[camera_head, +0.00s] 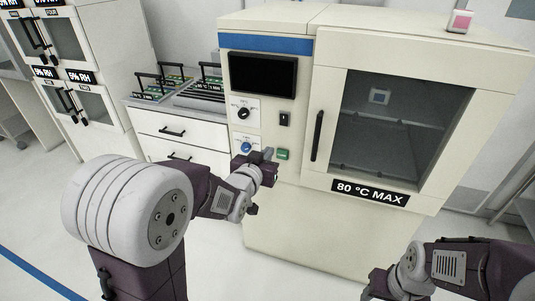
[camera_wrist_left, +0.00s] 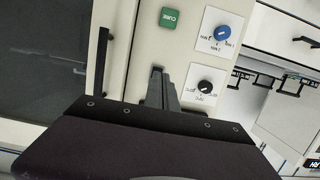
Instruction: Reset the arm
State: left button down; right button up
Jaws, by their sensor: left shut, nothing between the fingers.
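My left gripper (camera_head: 266,157) is shut and empty in front of the lower control panel of a cream oven cabinet (camera_head: 330,225). Its closed fingers also show in the left wrist view (camera_wrist_left: 158,84). The green CURE button (camera_head: 283,154) is just right of the fingertips in the head view; it also shows in the left wrist view (camera_wrist_left: 168,18), apart from the fingers. The blue knob (camera_head: 245,147) and black knob (camera_head: 243,114) are nearby. My right gripper (camera_head: 374,287) is low at the bottom edge, and its fingers are not clear.
The oven door with its dark window (camera_head: 400,120) and black handle (camera_head: 317,136) is closed. A white drawer unit (camera_head: 165,122) with handled trays (camera_head: 200,92) on top stands left. Dry cabinets (camera_head: 92,108) stand farther left. Open floor (camera_head: 30,215) lies at left.

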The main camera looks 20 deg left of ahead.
pick_arm(q)
jog(key=shift+s+r, duration=0.1)
jog(key=s+f+g, duration=1.4)
jog(key=s+f, duration=0.5)
jog(key=s, duration=0.4)
notch_tip(320, 180, up, 13)
jog(key=p, duration=1.3)
jog(key=shift+s+n, duration=0.2)
jog(key=shift+n, duration=0.1)
jog(key=shift+a, duration=0.1)
